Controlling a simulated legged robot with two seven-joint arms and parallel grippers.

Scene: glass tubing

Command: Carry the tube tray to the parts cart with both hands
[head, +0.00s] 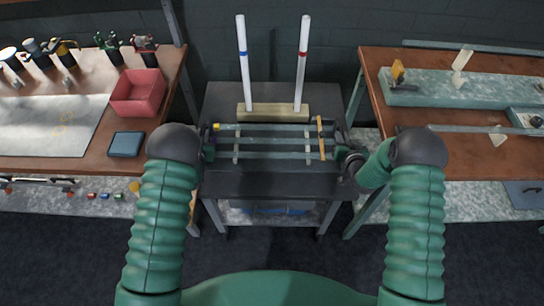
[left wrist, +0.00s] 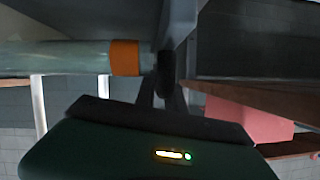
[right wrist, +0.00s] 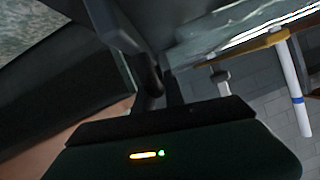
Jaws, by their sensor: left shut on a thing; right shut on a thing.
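The tube tray (head: 308,148) lies level across the middle of the head view, with several long glass tubes running left to right. My left gripper (head: 209,141) is shut on the tray's left end. My right gripper (head: 345,154) is shut on its right end. The dark parts cart (head: 268,186) is below the tray; whether the tray touches its top cannot be told. In the left wrist view a tube with an orange band (left wrist: 125,57) is close to the gripper. In the right wrist view a yellow-tan stick (right wrist: 255,46) crosses near glass. Both fingertips' contacts are largely hidden.
A pale block (head: 272,111) with two upright white posts stands at the cart's back. A left bench (head: 95,150) holds a red bin (head: 138,92) and a dark blue box (head: 126,144). A right bench (head: 480,160) holds a speckled slab (head: 440,88). Narrow gaps separate the cart from both benches.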

